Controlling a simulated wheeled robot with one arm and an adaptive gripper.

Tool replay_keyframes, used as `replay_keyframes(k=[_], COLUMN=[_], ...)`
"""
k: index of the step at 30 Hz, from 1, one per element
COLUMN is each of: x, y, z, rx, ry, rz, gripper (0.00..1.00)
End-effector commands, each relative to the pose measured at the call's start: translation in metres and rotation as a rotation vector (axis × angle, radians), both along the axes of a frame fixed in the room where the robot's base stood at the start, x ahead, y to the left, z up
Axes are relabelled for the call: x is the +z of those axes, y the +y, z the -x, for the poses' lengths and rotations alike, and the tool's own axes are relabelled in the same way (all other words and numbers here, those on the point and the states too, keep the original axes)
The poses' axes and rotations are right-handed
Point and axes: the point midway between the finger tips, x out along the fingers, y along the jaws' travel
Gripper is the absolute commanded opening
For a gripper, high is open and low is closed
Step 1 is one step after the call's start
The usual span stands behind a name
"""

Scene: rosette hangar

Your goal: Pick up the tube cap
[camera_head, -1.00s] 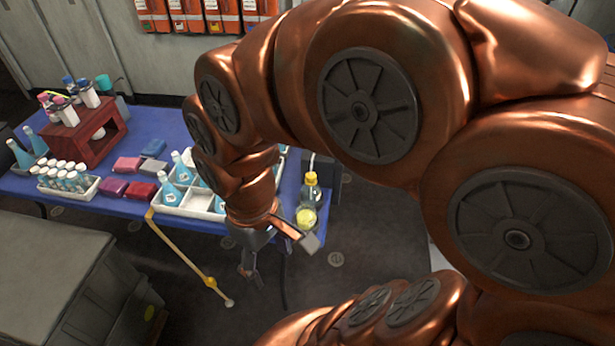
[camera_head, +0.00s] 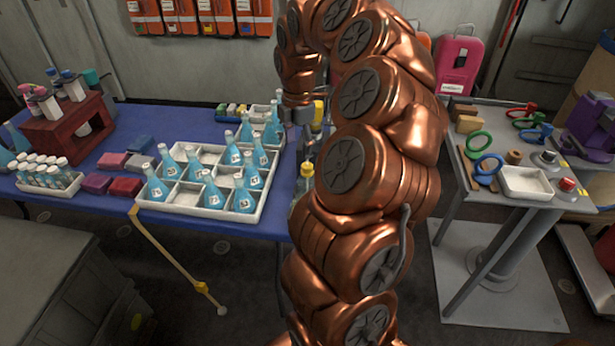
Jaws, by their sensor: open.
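I cannot single out a loose tube cap. A white rack (camera_head: 62,190) at the left of the blue table holds several small tubes with pale caps (camera_head: 38,158). My gripper (camera_head: 306,146) points down at the right end of the table, near a yellow-capped bottle (camera_head: 305,180). It is open, small in view and partly hidden by my arm. I cannot see anything between its fingers.
A white divided tray (camera_head: 205,212) of blue flasks fills the table's middle right. Pink and purple blocks (camera_head: 112,160) lie left of it. A yellowish jointed rod (camera_head: 165,252) hangs at the front edge. A grey side table (camera_head: 490,195) with rings and a white tray stands right.

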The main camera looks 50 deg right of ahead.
Motion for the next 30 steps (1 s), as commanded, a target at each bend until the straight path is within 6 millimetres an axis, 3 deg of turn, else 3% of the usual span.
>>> replay_keyframes(k=[3, 6, 17, 30], x=[-0.012, -0.017, -0.043, -0.090], y=[-0.018, -0.024, -0.024, -0.025], z=[0.003, 0.005, 0.005, 0.006], rx=[0.023, 0.033, 0.034, 0.034], ry=[0.005, 0.008, 0.008, 0.008], rz=[0.002, 0.006, 0.006, 0.005], gripper=[0.67, 0.67, 0.67, 0.67])
